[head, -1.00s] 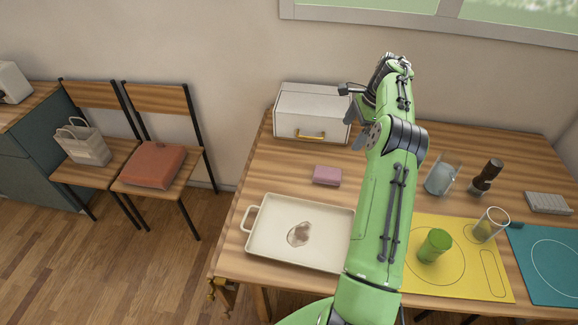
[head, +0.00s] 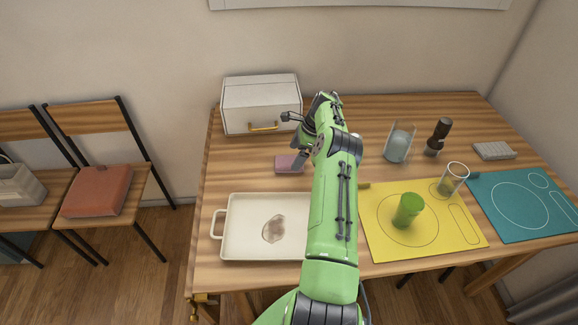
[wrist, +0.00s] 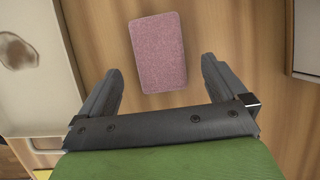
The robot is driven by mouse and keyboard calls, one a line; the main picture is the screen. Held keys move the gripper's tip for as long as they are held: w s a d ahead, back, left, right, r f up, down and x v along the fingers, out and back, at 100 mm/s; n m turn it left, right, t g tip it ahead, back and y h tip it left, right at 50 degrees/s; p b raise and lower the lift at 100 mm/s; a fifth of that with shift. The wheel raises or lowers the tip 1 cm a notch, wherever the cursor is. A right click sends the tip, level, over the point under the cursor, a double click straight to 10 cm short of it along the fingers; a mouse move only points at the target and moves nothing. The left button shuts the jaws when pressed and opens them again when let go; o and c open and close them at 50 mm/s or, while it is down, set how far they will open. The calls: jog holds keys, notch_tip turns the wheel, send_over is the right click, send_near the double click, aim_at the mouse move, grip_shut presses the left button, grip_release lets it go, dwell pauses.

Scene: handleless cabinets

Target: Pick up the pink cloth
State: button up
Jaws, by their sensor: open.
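The pink cloth (head: 288,164) is a small folded rectangle lying flat on the wooden table, between the white box and the cream tray. In the wrist view the pink cloth (wrist: 158,52) lies whole and in plain sight, just beyond the fingertips and roughly centred between them. My gripper (wrist: 161,72) is open and empty, with one finger on each side and apart from the cloth. In the head view my green arm reaches over the table and my gripper (head: 293,140) is near the cloth, partly hidden by the arm.
A cream tray (head: 232,247) with a brown stain stands in front of the cloth. A white box (head: 262,100) with a gold handle stands behind it. To the right are a yellow mat (head: 378,243), a green cup (head: 408,211), glasses and a dark grinder (head: 439,135).

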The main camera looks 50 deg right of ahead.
aim_at(292, 161)
jog(key=x, duration=0.3)
jog(key=shift+f, duration=0.35)
jog(key=shift+r, duration=0.1)
jog(key=c, duration=1.1)
jog(key=shift+o, duration=0.2)
notch_tip(292, 161, up, 10)
jog(key=p, duration=0.1)
jog(key=shift+p, duration=0.35)
